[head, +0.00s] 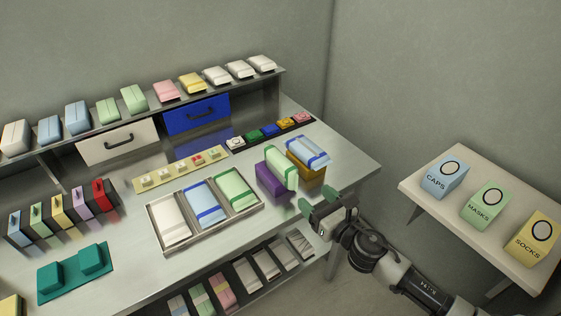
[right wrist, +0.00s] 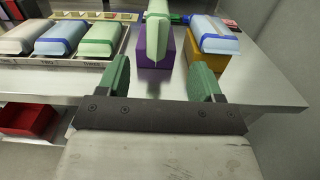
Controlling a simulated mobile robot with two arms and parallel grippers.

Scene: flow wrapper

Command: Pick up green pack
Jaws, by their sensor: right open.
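A pale green pack (head: 282,167) with a green band lies on top of a purple block (head: 271,187) near the table's right front part. It also shows in the right wrist view (right wrist: 157,12), beyond the fingers. More green packs (head: 133,98) stand on the upper shelf. My right gripper (head: 327,204) is open and empty at the table's front edge, in front of the purple block and apart from it. My left gripper is not in view.
A blue pack (head: 309,151) lies on an orange block (head: 308,177) close to the right of the purple block. The metal tray (head: 186,246) with white, blue and green packs lies to the left. A side shelf (head: 488,244) holds labelled boxes at the right.

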